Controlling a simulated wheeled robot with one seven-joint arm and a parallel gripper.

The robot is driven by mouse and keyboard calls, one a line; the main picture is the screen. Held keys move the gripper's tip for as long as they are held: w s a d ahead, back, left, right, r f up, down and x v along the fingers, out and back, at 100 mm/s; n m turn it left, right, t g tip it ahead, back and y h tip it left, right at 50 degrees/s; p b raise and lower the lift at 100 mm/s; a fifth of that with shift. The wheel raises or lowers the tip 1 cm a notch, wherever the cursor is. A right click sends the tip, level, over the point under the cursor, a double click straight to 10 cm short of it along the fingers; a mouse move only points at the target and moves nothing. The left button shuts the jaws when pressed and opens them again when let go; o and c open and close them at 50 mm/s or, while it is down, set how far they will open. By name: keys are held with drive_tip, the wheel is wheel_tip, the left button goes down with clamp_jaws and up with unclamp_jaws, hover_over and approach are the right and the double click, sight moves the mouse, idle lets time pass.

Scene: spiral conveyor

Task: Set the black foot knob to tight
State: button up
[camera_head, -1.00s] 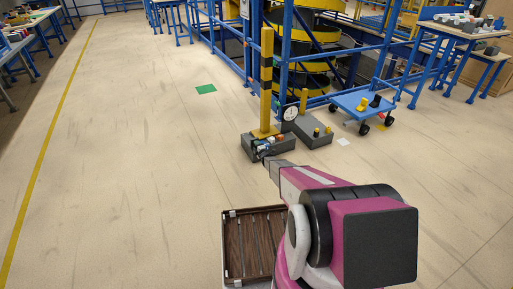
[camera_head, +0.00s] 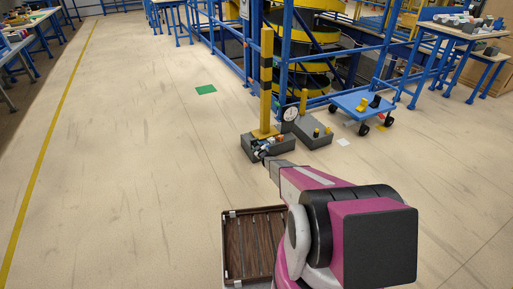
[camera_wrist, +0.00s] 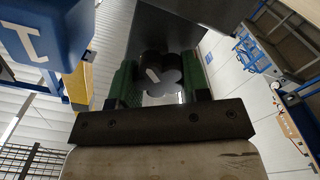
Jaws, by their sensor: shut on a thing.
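The black foot knob (camera_wrist: 160,74) shows in the wrist view as a dark lobed knob with a pale mark on its face. It sits between the two green-padded fingers of my gripper (camera_wrist: 160,84), which is shut on it. In the head view my gripper (camera_head: 264,154) reaches the front of the grey base block (camera_head: 282,150) under the yellow and black post. The knob itself is too small and too hidden by my gripper to make out there. I cannot read the knob's setting.
The yellow and black post (camera_head: 266,80) rises from the block, with a round dial (camera_head: 290,114) beside it. A second grey block (camera_head: 312,134) and a blue cart (camera_head: 360,105) stand to the right. A slatted tray (camera_head: 232,262) is near me. The floor to the left is clear.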

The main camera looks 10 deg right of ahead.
drive_tip(key=m, duration=0.6)
drive_tip(key=shift+d+m, duration=0.15)
drive_tip(key=shift+m, duration=0.15)
drive_tip(key=m, duration=0.6)
drive_tip(key=shift+d+f+m, duration=0.1)
drive_tip(key=shift+m, duration=0.2)
drive_tip(key=o, duration=0.9)
drive_tip(key=shift+o, duration=0.2)
drive_tip(key=v, duration=1)
drive_tip(key=shift+s, duration=0.35)
drive_tip(key=shift+d, duration=0.1)
